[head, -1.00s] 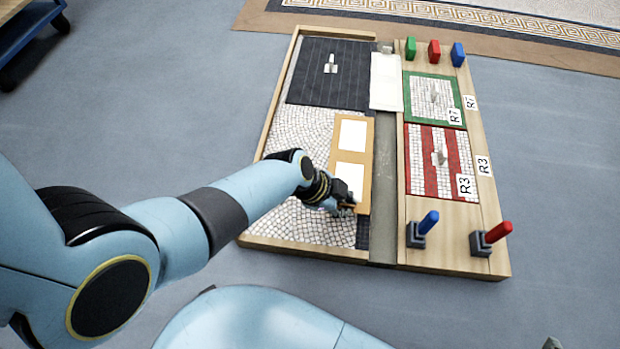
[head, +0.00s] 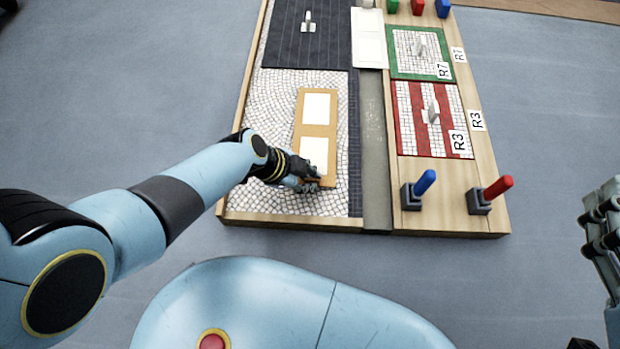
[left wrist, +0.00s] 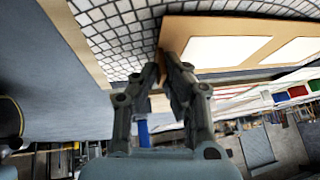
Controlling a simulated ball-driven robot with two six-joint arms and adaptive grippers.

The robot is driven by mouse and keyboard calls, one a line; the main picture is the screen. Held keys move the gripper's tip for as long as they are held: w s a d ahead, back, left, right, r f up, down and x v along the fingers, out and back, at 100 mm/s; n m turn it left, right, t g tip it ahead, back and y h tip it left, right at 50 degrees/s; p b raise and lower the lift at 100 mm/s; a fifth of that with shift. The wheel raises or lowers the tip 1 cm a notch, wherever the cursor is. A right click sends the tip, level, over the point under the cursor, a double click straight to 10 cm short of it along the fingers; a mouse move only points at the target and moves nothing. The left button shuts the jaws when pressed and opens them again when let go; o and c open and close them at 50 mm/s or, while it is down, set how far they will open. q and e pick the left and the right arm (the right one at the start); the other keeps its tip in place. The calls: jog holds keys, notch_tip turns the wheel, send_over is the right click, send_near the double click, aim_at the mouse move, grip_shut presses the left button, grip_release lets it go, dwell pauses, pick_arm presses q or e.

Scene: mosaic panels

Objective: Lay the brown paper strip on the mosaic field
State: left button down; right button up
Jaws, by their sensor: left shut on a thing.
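The brown paper strip (head: 318,131), with two white rectangles on it, is over the pale mosaic field (head: 271,111), its long side running away from me. It also shows in the left wrist view (left wrist: 181,32). My left gripper (head: 313,181) is shut on the strip's near end; the wrist view shows its fingers (left wrist: 171,72) pinching the edge. I cannot tell whether the strip touches the field. My right gripper (head: 604,225) is partly visible at the right edge, away from the board; its opening is unclear.
A dark panel with a handle (head: 308,30) lies beyond the field. To the right are the green-bordered panel (head: 442,65), the red-striped panel (head: 415,120), and blue (head: 426,182) and red (head: 498,188) handled tools.

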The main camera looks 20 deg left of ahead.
pick_arm(q)
jog(key=shift+f, duration=0.4)
pick_arm(e)
jog(key=shift+t+y, duration=0.3)
jog(key=shift+t, duration=0.6)
jog(key=shift+w+a+r, duration=0.1)
jog(key=shift+w+r, duration=0.25)
jog(key=shift+r, duration=0.35)
jog(key=shift+w+d+r, duration=0.1)
jog(key=shift+w+r, duration=0.3)
jog(key=shift+r, duration=0.25)
jog(key=shift+w+a+r, duration=0.1)
jog(key=shift+w+r, duration=0.25)
jog(key=shift+r, duration=0.35)
jog(key=shift+r, duration=0.1)
pick_arm(q)
jog(key=c, duration=1.5)
grip_release()
pick_arm(e)
jog(key=shift+w, duration=0.1)
jog(key=shift+r, duration=0.1)
pick_arm(q)
jog(key=shift+r, duration=0.1)
